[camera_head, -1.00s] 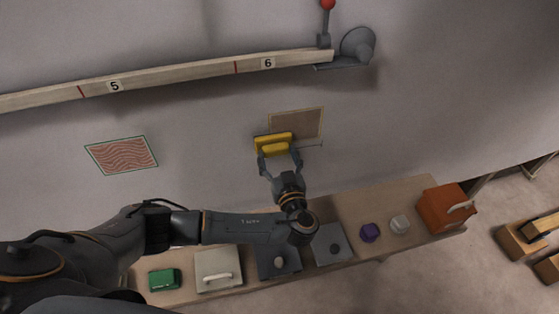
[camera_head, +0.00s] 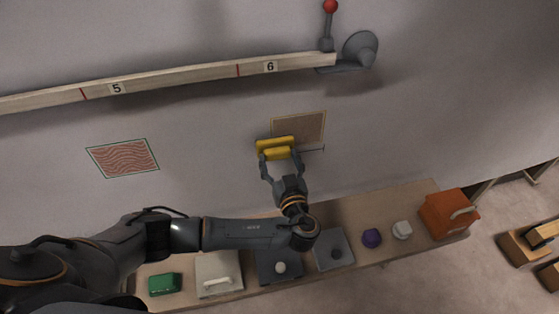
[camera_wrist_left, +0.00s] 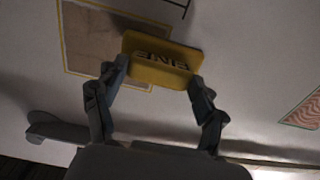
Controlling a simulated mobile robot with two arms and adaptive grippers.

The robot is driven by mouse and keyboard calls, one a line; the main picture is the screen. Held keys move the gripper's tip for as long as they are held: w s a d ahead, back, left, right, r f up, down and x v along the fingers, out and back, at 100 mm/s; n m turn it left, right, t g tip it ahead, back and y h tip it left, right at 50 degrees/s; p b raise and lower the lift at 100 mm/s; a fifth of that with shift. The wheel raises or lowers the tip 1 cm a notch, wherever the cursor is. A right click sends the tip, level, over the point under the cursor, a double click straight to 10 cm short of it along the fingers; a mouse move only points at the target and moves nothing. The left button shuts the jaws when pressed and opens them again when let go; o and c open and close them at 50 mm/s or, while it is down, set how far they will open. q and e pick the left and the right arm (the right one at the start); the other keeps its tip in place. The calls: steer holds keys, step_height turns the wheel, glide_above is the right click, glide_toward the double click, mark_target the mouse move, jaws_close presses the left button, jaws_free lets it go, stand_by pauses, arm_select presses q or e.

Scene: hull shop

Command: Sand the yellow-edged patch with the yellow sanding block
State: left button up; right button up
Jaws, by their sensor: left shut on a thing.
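The yellow sanding block (camera_head: 275,141) is held in my left gripper (camera_head: 279,162) at the hull wall. In the left wrist view the block (camera_wrist_left: 160,60) carries the word FINE, and the left gripper's fingers (camera_wrist_left: 152,88) are closed on it from both sides. The yellow-edged patch (camera_head: 303,126) is a brown square on the wall. The block overlaps its lower left corner in the head view and covers part of one edge in the left wrist view, where the patch (camera_wrist_left: 88,40) looks unevenly brown. I cannot tell whether the block touches the wall. My right gripper is out of view.
A green-edged patch (camera_head: 123,158) with wavy red marks lies left on the wall. A numbered rail (camera_head: 190,79) runs above, ending near a red-knobbed lever (camera_head: 329,25). Below, a bench (camera_head: 405,196) bears a green block (camera_head: 164,284), a purple piece (camera_head: 371,238) and an orange box (camera_head: 449,212).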

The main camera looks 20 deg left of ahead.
arm_select(q)
steer(key=shift+b+x, duration=0.6)
steer(key=shift+x, duration=0.35)
steer(key=shift+d, duration=0.1)
